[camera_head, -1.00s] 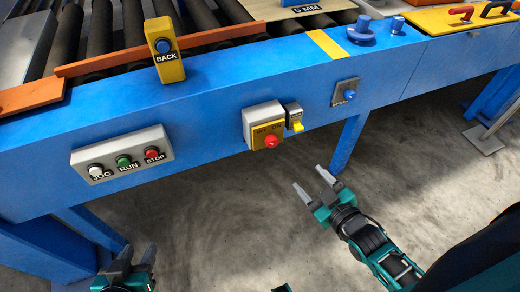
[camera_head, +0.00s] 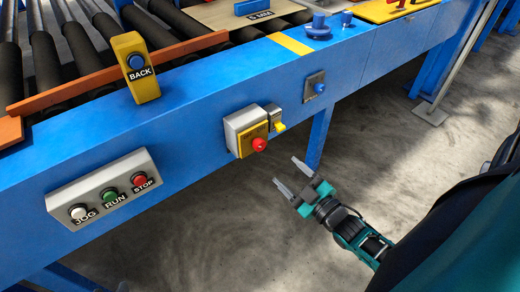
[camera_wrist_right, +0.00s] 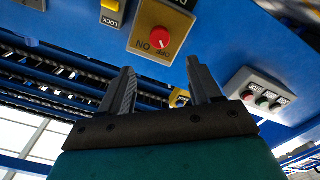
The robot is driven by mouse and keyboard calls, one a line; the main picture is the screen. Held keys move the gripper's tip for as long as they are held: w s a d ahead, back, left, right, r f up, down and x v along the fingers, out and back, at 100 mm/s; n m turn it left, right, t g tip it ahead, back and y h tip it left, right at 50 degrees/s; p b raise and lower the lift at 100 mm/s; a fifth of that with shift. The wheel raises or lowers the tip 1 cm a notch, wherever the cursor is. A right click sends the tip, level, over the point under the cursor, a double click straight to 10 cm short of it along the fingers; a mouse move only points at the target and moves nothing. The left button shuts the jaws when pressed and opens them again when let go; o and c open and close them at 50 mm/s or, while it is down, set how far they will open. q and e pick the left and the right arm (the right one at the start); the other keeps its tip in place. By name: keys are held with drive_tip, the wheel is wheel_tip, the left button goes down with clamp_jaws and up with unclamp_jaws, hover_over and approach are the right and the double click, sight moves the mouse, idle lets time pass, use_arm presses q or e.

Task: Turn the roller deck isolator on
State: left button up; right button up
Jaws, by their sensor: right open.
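The roller deck isolator is a pale box with a yellow plate and a red knob (camera_head: 259,145) on the front of the blue beam. In the right wrist view its red knob (camera_wrist_right: 160,38) shows beyond my fingertips, with ON and OFF lettering on the yellow plate; which way the knob points is unclear. A small yellow lock switch (camera_head: 278,126) sits beside it, marked LOCK in the wrist view (camera_wrist_right: 111,8). My right gripper (camera_head: 291,176) is open and empty, below and right of the knob, apart from it; its two fingers (camera_wrist_right: 160,68) are spread. My left gripper is out of view.
A panel (camera_head: 102,187) with JOG, RUN and STOP buttons is on the beam at left. A yellow BACK button post (camera_head: 146,88) stands above. A blue button plate (camera_head: 314,87) is right of the isolator. Open floor lies below the beam.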

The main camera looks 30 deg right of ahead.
sight(261, 147)
drive_tip(key=w, duration=0.4)
drive_tip(key=w+b, duration=0.1)
drive_tip(key=w, duration=0.2)
drive_tip(key=w+a, duration=0.1)
drive_tip(key=w, duration=0.3)
drive_tip(key=shift+w+b, duration=0.3)
drive_tip(key=shift+b, duration=0.1)
drive_tip(key=c, duration=1)
drive_tip(key=shift+c, duration=0.2)
